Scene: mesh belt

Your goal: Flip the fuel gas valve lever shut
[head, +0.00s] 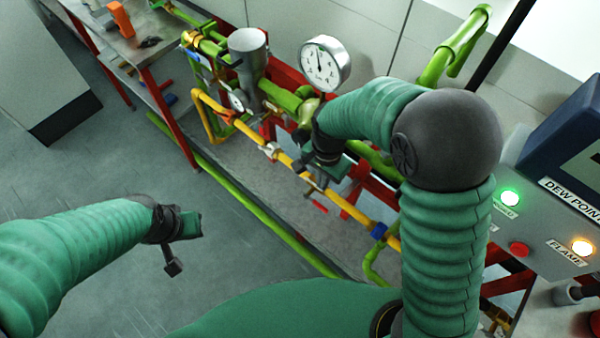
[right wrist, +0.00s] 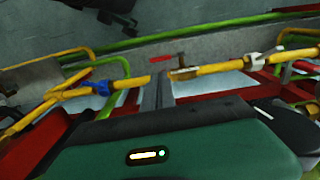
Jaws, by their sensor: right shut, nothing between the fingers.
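The fuel gas line is a yellow pipe (head: 350,209) running across the rack; it also crosses the right wrist view (right wrist: 222,68). A small valve (right wrist: 182,68) with a red lever (right wrist: 162,59) sits on it. The lever lies beside the pipe and looks roughly in line with it. In the head view the red lever (head: 320,206) shows just below my right gripper (head: 316,186). My right gripper is shut and empty, its fingertips (right wrist: 158,88) close to the pipe near the valve; contact is unclear. My left gripper (head: 173,262) hangs over the floor, apart from the rack.
Green pipes (head: 250,215), a pressure gauge (head: 325,63) and red frame bars surround the line. A blue fitting (head: 378,231) is on the yellow pipe. A panel with lamps (head: 510,195) stands at the right. Open floor (head: 90,180) lies at the left.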

